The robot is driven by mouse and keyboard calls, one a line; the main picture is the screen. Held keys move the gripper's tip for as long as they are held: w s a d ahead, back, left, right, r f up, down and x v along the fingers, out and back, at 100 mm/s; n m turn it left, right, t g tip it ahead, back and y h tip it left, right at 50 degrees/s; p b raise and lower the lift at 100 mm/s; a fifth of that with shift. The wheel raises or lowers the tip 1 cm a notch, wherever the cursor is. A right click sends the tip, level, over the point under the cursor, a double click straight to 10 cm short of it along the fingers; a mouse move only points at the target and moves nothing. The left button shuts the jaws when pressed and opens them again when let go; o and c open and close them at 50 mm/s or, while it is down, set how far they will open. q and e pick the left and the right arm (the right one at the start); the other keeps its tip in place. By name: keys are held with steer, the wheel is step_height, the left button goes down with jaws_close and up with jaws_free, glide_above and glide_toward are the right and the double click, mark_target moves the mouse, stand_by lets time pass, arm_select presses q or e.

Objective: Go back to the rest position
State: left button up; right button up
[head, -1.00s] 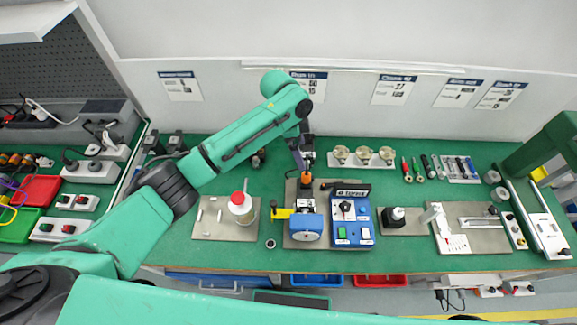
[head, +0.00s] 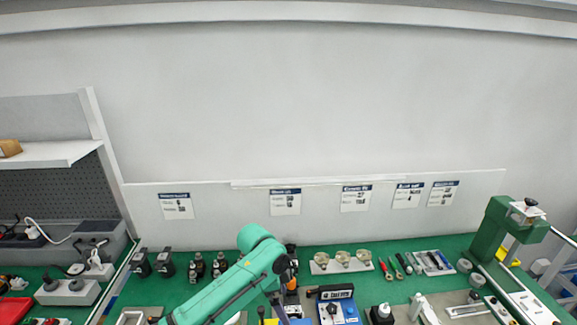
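My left arm, green with dark joints, comes in from the bottom left in the head view and bends down over the bench. My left gripper (head: 276,298) hangs at its end, close to a station with an orange-topped part (head: 291,283). The gripper is small and dark here, and its fingers cannot be made out. I cannot tell whether it touches anything. My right gripper is not in view.
The green bench (head: 400,262) runs across the bottom. A grey shelf (head: 50,153) is at left. Space above the bench is clear.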

arm_select(q)
steer(key=s+f+n+t+h, duration=0.1)
steer(key=s+f+n+h, duration=0.15)
steer(key=s+n, duration=0.4)
steer(key=s+a+n+t+y, duration=0.1)
steer(key=s+a+n+y, duration=0.25)
steer(key=s+a, duration=0.55)
steer(key=s+a+n+t+y, duration=0.15)
steer(key=s+a+n, duration=0.35)
steer(key=a, duration=0.8)
step_height(320, 180, down, 26)
steer(key=f+g+b, duration=0.1)
steer(key=b, duration=0.5)
steer(key=s+a+f+g+b, duration=0.1)
steer(key=s+f+b, duration=0.4)
steer(key=s+f, duration=1.3)
step_height(320, 180, down, 5)
steer(key=shift+s+a+r+m+g+b, duration=0.2)
steer(key=shift+s+a+m+g+b, duration=0.15)
steer(key=shift+a, duration=0.3)
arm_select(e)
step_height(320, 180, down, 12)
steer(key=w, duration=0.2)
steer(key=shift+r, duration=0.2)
